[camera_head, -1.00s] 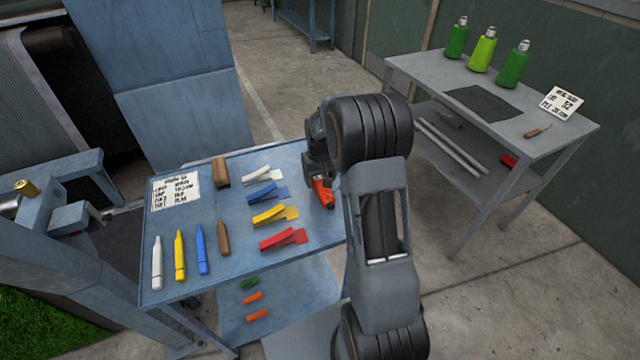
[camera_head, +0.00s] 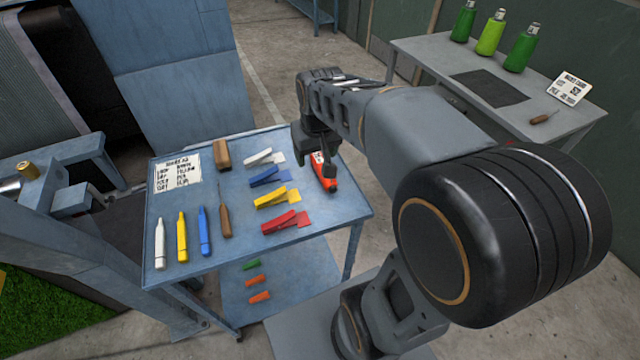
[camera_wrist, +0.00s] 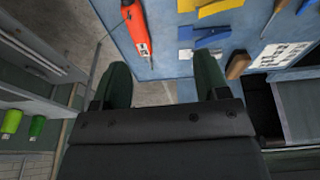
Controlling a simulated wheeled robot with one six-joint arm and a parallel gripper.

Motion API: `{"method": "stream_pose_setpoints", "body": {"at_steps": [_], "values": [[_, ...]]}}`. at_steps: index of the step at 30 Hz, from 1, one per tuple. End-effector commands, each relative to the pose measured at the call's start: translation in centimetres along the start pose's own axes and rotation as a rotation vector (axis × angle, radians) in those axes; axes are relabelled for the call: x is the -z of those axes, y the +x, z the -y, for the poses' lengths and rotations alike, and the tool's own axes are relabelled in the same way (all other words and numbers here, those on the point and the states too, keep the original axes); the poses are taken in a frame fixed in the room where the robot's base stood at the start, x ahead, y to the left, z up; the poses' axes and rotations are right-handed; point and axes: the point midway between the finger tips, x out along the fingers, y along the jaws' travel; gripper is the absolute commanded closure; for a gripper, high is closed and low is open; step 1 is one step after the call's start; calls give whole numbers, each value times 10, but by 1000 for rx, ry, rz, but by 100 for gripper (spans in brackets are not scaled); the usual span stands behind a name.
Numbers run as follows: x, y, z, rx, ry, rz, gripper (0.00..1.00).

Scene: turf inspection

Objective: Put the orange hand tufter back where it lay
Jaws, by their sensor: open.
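The orange hand tufter (camera_head: 329,181) lies on the blue cart top (camera_head: 335,211), near its right edge and right of the coloured clips. Part of it is hidden behind my gripper in the head view. In the wrist view the tufter (camera_wrist: 138,40) shows whole length only in part, cut by the top edge, with a thin dark tip pointing down the picture. My gripper (camera_wrist: 162,85) is open and empty, its two dark fingers spread. The tufter lies beyond the fingertips, nearer the left finger, and seems apart from them.
White, blue, yellow and red clips (camera_head: 277,196) lie left of the tufter. Several markers (camera_head: 182,237), a wooden-handled awl (camera_head: 225,221), a wooden block (camera_head: 222,154) and a card (camera_head: 177,174) fill the cart's left. A grey table (camera_head: 430,62) with green bottles stands at the right.

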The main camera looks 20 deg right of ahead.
Motion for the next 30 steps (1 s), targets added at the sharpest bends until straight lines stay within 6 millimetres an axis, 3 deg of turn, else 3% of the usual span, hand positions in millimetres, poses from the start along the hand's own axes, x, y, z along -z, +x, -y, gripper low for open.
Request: {"method": "stream_pose_setpoints", "body": {"at_steps": [3, 10, 16, 30], "values": [[-40, -13, 15, 5, -14, -70, 32], [-86, -15, 29, 17, -27, -146, 32], [-97, -13, 32, 21, -28, -166, 32], [-97, -13, 32, 21, -28, -165, 32]]}}
